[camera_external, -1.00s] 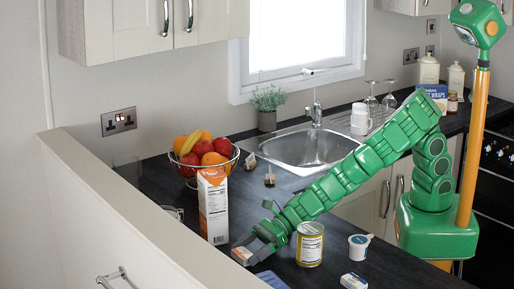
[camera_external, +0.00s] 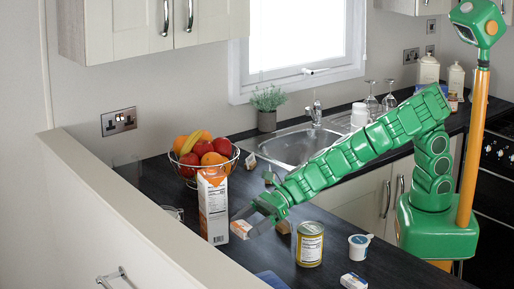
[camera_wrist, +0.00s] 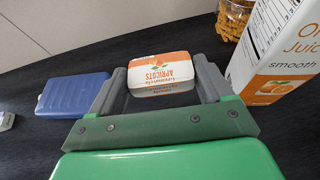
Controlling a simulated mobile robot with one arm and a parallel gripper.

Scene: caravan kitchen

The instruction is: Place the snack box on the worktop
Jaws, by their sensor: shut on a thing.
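The snack box (camera_external: 241,229) is a small white and orange carton. In the wrist view the snack box (camera_wrist: 160,72) shows the word "Apricots" and sits between both grey fingers. My gripper (camera_external: 250,222) is shut on it, just right of the juice carton's lower part in the external view. The snack box appears held a little above the dark worktop (camera_external: 225,258); the gap under it is hard to judge. The worktop also fills much of the wrist view (camera_wrist: 180,38).
An orange juice carton (camera_external: 213,207) stands close by, with a fruit bowl (camera_external: 205,160) behind. A yellow can (camera_external: 309,246), a white cup (camera_external: 359,246) and a small box (camera_external: 353,281) stand to the right. A blue case (camera_wrist: 70,93) lies left in the wrist view.

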